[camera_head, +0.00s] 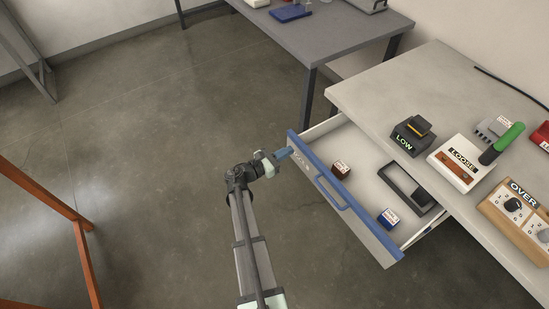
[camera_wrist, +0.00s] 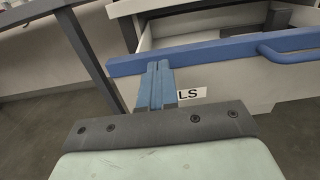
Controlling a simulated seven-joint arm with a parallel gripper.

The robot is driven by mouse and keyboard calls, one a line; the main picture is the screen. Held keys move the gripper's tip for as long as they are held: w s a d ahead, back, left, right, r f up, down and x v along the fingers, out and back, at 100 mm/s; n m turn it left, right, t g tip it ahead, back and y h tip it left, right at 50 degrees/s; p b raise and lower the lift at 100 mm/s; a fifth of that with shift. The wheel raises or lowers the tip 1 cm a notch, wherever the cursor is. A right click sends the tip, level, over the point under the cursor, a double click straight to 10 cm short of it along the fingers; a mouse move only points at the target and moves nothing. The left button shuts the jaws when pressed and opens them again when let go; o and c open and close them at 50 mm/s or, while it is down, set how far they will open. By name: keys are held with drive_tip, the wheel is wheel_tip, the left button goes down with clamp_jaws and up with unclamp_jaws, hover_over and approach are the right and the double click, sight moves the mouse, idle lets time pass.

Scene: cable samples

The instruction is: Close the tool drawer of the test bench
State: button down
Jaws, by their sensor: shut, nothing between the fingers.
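The tool drawer (camera_head: 370,228) of the test bench stands pulled out, with a blue top edge and a blue bar handle (camera_head: 332,192) on its front. It also shows in the wrist view, with its blue edge (camera_wrist: 220,52) and handle (camera_wrist: 290,52). My gripper (camera_head: 286,152) is shut and empty at the far left end of the drawer front. In the wrist view the blue fingers (camera_wrist: 157,82) are together over the front, left of the handle and beside a label reading "LS" (camera_wrist: 188,94). Whether the fingertips touch the front, I cannot tell.
In the drawer lie two small boxes (camera_head: 340,169) (camera_head: 388,218) and a dark frame-like tool (camera_head: 405,187). The bench top (camera_head: 385,88) carries labelled devices, such as a white "LOOSE" box (camera_head: 460,165). A grey table (camera_head: 335,42) stands behind. An orange frame (camera_head: 45,195) stands at left; floor between is clear.

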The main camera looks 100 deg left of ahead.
sight(300, 145)
drive_tip(key=shift+x, duration=1.65)
drive_tip(key=x, duration=2.5)
drive_tip(key=shift+w+a, duration=0.3)
drive_tip(key=v, duration=1.5)
